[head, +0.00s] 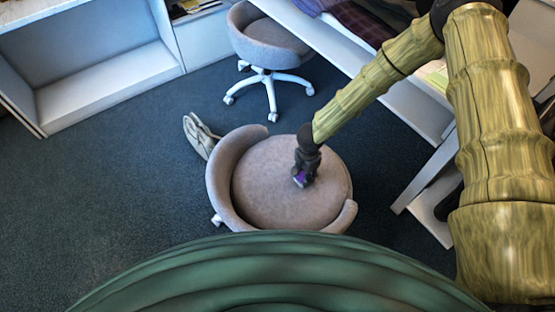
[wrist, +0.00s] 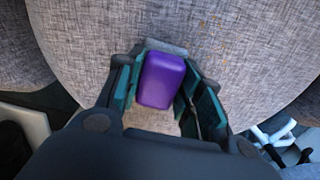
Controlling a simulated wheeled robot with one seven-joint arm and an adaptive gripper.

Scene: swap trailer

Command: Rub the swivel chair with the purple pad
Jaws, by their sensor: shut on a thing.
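A grey-brown upholstered swivel chair (head: 275,200) with a low curved back stands on the carpet in front of me. My gripper (head: 301,178) points down over the right part of its seat. The purple pad (wrist: 162,80) sits between the fingers of my gripper (wrist: 163,88) in the wrist view, and the gripper is shut on it. The seat fabric (wrist: 245,60) fills much of the wrist view behind the pad, with a few small orange-brown specks on it. I cannot tell whether the pad touches the seat.
A second swivel chair (head: 268,45) with a white star base stands at the back. A white shelf unit (head: 110,75) is at the left; white furniture borders the right. The left floor is clear.

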